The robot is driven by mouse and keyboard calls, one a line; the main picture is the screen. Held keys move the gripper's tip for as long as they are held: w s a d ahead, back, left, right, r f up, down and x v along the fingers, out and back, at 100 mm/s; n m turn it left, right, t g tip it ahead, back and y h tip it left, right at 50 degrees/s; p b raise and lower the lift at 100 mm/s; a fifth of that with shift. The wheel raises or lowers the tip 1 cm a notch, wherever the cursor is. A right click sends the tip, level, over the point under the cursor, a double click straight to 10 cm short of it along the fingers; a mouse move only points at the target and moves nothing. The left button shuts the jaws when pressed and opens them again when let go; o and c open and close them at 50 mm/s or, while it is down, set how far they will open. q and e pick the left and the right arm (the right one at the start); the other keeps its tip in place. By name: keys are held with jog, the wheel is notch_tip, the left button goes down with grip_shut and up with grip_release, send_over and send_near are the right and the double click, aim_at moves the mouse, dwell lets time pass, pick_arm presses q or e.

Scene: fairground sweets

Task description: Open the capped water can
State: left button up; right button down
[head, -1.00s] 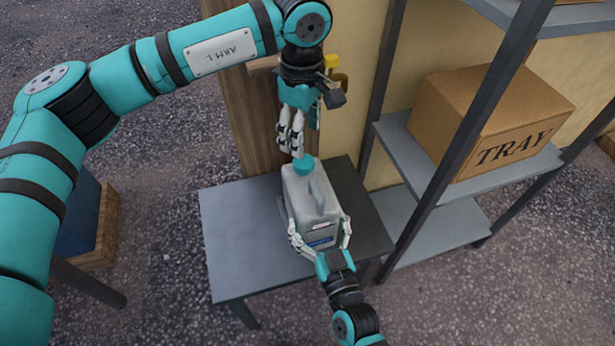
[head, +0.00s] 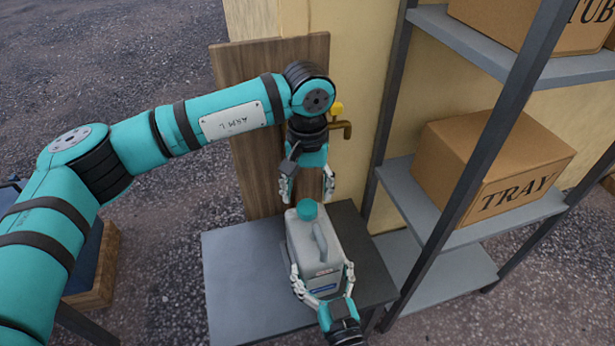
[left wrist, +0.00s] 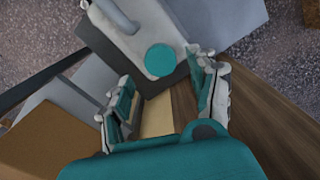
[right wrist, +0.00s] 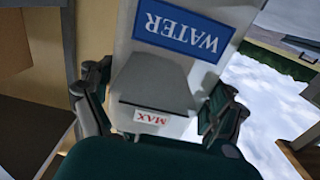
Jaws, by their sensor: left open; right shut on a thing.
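The water can (head: 321,248) is a pale grey jug with a handle, upright on a grey table (head: 237,283). A round teal cap (head: 307,209) sits on its top; the cap also shows in the left wrist view (left wrist: 160,60). My left gripper (head: 308,201) points down over the cap with its fingers spread and nothing between them. My right gripper (head: 322,287) is shut on the lower body of the can from the front. In the right wrist view, a blue WATER label (right wrist: 182,32) and a small MAX tag (right wrist: 152,118) show on the can between its fingers.
A brown wooden board (head: 257,150) with a brass tap (head: 342,130) stands against the cream wall behind the table. On the right, a grey shelf rack (head: 432,208) holds a cardboard TRAY box (head: 490,165). The table is bare left of the can.

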aim_at(308, 206)
pick_arm(q)
jog(key=shift+f, duration=2.55)
